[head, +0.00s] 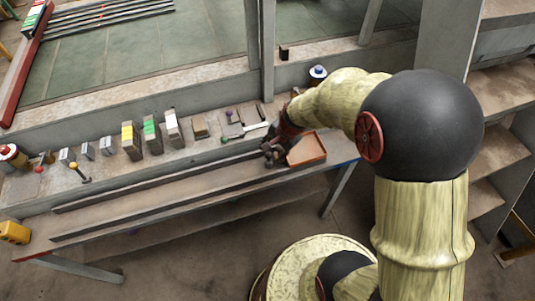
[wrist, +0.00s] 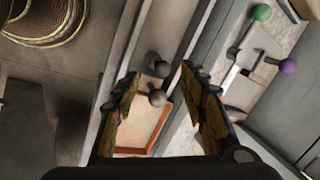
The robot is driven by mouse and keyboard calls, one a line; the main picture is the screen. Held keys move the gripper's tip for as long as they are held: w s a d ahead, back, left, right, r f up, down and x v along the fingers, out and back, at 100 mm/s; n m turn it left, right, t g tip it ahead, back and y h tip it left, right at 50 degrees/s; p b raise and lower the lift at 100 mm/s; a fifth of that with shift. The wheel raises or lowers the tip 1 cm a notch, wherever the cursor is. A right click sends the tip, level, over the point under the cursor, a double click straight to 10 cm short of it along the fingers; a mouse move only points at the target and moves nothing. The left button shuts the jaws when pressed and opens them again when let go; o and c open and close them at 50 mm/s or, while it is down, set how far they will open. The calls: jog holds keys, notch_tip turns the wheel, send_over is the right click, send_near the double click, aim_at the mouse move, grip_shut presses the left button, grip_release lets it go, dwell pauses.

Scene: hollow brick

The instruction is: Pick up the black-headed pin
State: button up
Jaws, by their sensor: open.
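In the wrist view, a dark round-headed pin (wrist: 157,98) shows between the two fingers of my gripper (wrist: 161,71). A second dark knob sits just above it in that view; I cannot tell whether it is part of the same pin. My gripper is open, with one finger on each side of the dark knobs and a visible gap to both. In the head view my gripper (head: 272,155) is low over the bench, at the left edge of the orange-brown tray (head: 307,149). The pin is not clearly visible there, being small and close to the dark fingers.
A green-headed pin (head: 224,139) and a purple-headed pin (head: 229,113) lie left of my gripper, near a light flat bar (head: 257,126). Several upright blocks line the ledge farther left, with a yellow-headed pin (head: 75,166). Long raised rails run along the bench.

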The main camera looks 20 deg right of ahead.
aim_at(269, 155)
jog(key=x, duration=0.2)
jog(key=b+x, duration=0.1)
jog(key=x, duration=0.2)
jog(key=b+x, duration=0.1)
jog(key=x, duration=0.2)
jog(key=shift+w+d, duration=0.2)
jog(key=shift+w, duration=0.1)
jog(key=shift+r, duration=0.1)
jog(key=c, duration=0.3)
jog(key=c, duration=0.8)
grip_shut()
